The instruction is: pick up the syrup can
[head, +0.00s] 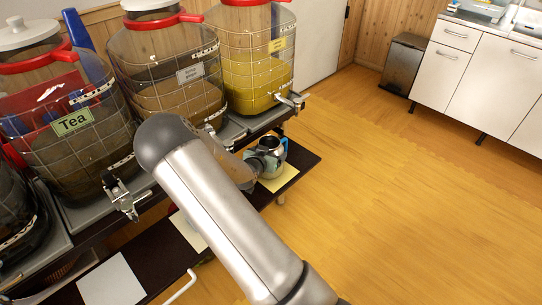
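A small shiny metal can (268,150), which I take for the syrup can, stands on a yellow sheet at the right end of the dark low bench. A blue part shows on its right side; I cannot tell whether it is a handle. My arm comes up from the bottom of the view, bends, and reaches toward the can. My gripper (250,166) is at the can's left side, mostly hidden behind my arm. Its fingers are not clear, and I cannot tell whether it touches the can.
Large glass jars with red collars and metal taps stand in a row behind, one labelled Tea (72,122), one holding yellow liquid (258,85). A tap (291,101) juts out above the can. White paper (112,281) lies on the bench (62,294). The wooden floor (400,200) is clear.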

